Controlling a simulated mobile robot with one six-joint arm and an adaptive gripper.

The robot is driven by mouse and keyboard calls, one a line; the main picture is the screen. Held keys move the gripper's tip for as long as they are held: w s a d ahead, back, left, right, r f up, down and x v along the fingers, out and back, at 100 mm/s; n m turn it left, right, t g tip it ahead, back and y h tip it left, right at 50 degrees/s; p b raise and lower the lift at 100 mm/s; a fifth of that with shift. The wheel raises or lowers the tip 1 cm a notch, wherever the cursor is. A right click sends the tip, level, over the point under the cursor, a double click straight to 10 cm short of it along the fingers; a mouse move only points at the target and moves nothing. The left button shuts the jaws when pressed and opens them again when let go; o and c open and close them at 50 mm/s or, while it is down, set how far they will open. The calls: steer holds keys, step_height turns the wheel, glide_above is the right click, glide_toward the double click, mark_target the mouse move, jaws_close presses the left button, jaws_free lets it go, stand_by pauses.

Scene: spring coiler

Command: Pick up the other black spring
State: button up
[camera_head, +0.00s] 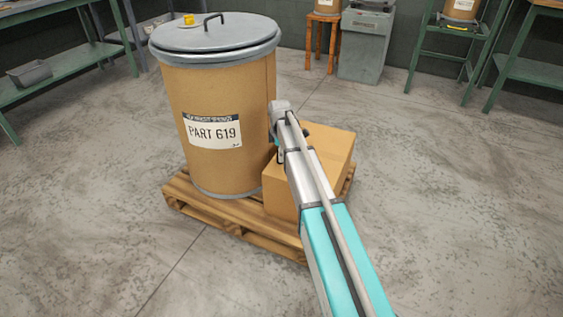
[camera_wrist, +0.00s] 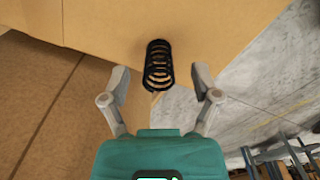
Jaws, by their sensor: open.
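A black spring (camera_wrist: 158,65) shows in the wrist view against a cardboard box, ahead of my gripper. My gripper (camera_wrist: 161,79) is open. Its two fingers stand to the left and right of the spring's near end, apart from it. In the head view, the end of my arm is beside the cardboard box (camera_head: 335,150), which stands on a wooden pallet. My gripper and the spring are mostly hidden behind my arm there, and I cannot make out the spring clearly.
A tall drum (camera_head: 218,130) labelled PART 619 stands left of the box on the pallet (camera_head: 243,226). Its grey lid (camera_head: 215,34) carries a handle and a small yellow object. Green benches and a grey cabinet (camera_head: 364,44) stand at the back. The floor around the pallet is clear.

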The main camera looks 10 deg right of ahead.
steer(key=shift+f+b, duration=0.7)
steer(key=shift+f, duration=0.35)
jaws_close()
steer(key=shift+r, duration=0.25)
step_height(320, 180, up, 2)
steer(key=shift+r+p, duration=0.1)
steer(key=shift+p, duration=1.15)
steer(key=s+a+r+p, duration=0.1)
steer(key=s+r+p, duration=0.9)
steer(key=s, duration=0.4)
steer(key=shift+a+r, duration=0.2)
steer(key=shift+a, duration=0.2)
steer(key=shift+r+p, duration=0.1)
steer(key=shift+p, duration=0.3)
